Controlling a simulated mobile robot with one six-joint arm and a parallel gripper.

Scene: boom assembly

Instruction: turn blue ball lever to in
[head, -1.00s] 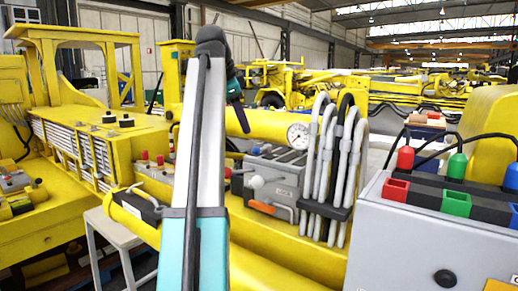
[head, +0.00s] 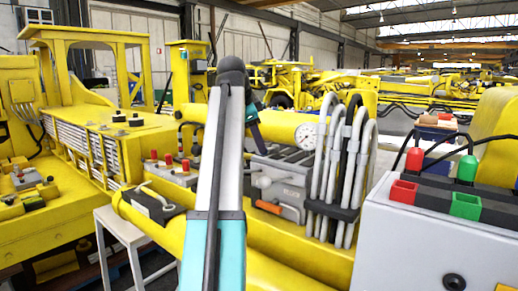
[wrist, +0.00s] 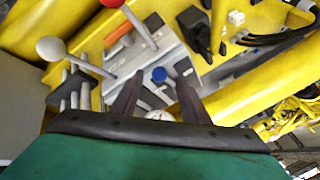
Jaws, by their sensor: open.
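The blue ball lever (wrist: 159,75) shows in the wrist view as a small blue ball, between and a little beyond my dark fingertips. My gripper (wrist: 157,82) is open, with one finger on each side of the ball in the picture. Whether either finger touches it I cannot tell. In the head view my arm covers part of the grey valve block (head: 291,190), and I cannot make out the blue ball there.
In the wrist view a white ball lever (wrist: 50,48), a red ball lever (wrist: 112,3) and an orange handle (wrist: 118,45) stand left of the blue ball. Grey hoses (head: 340,165) and a pressure gauge (head: 307,136) stand close to my arm. A grey box (head: 420,240) is at right.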

